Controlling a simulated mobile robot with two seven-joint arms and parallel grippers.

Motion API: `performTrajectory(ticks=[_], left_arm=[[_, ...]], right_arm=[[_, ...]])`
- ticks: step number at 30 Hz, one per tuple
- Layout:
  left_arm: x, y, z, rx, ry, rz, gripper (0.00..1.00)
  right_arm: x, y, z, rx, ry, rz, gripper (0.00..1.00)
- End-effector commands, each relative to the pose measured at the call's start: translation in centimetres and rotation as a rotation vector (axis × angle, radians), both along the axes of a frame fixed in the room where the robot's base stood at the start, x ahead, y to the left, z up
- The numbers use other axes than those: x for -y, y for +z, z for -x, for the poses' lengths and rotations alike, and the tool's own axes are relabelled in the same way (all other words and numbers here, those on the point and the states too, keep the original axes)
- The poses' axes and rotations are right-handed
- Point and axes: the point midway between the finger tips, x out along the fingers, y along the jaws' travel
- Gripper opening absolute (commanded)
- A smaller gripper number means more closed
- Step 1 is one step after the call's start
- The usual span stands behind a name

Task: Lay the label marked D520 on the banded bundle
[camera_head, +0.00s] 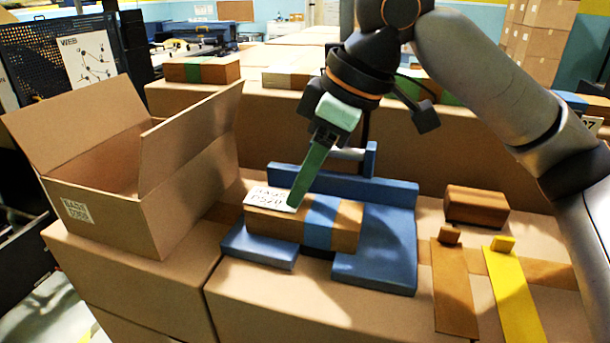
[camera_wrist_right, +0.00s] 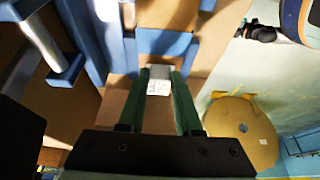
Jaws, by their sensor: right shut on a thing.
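The white label (camera_head: 266,197), with print that looks like D520, lies flat at the left part of the top of the banded bundle (camera_head: 262,222). The bundle is a brown block with a blue band (camera_head: 319,222) around it, set in a blue cradle (camera_head: 385,245). My right gripper (camera_head: 293,203) points down with its green fingertips at the label's right end. In the right wrist view the label (camera_wrist_right: 159,87) sits between the green fingertips (camera_wrist_right: 160,75), which are shut on it. Any gap between label and bundle is too small to tell. My left gripper is out of view.
An open carton (camera_head: 150,190) with a printed label stands at the left. A brown block (camera_head: 476,206), a brown strip (camera_head: 452,285) and a yellow strip (camera_head: 515,290) lie right of the cradle. Large cartons (camera_head: 430,150) stand behind. The box top in front is clear.

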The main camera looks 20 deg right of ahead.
Motion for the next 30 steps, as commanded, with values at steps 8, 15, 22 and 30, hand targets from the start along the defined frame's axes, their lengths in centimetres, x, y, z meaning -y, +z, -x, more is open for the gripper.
performTrajectory(ticks=[8,15,22,30], left_arm=[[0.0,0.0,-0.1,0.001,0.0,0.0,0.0],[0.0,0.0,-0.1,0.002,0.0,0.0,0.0],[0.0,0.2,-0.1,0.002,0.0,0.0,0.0],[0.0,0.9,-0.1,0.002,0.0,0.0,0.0]], right_arm=[[0.0,-0.1,0.0,0.0,0.0,0.0,0.6],[0.0,-0.1,0.0,0.0,0.0,0.0,0.63],[0.4,1.8,0.3,0.003,0.0,-0.003,0.63],[2.3,7.3,1.6,0.003,0.0,-0.003,0.63]])
